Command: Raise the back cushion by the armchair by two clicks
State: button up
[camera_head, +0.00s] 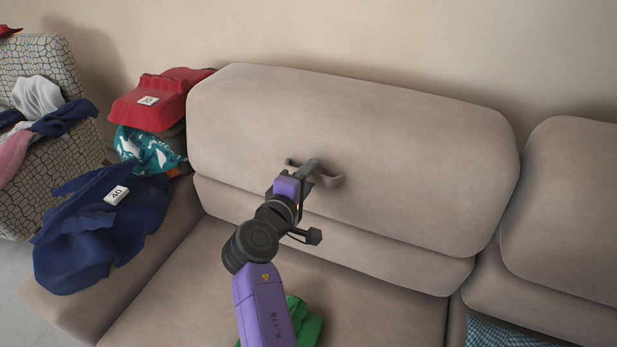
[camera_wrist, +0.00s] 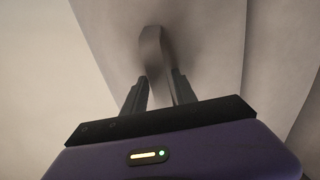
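The beige back cushion (camera_head: 400,130) on the left of the sofa is the one nearer the patterned armchair (camera_head: 45,70). It stands upright against the wall, above a lower beige back section. A grey-brown strap handle (camera_head: 333,181) is on its front face. My gripper (camera_head: 308,168) is at this strap. In the wrist view the strap (camera_wrist: 151,45) passes between the two fingers of my gripper (camera_wrist: 160,85) and appears to fill the gap between them. The exact finger contact is hard to see.
A green cloth (camera_head: 306,322) is on the seat by my arm. A second back cushion (camera_head: 570,210) stands at right, with a blue checked cloth (camera_head: 495,335) below.

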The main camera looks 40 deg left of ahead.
jog(key=shift+w, duration=0.1)
grip_shut()
jog(key=shift+f, duration=0.1)
dwell(1.3)
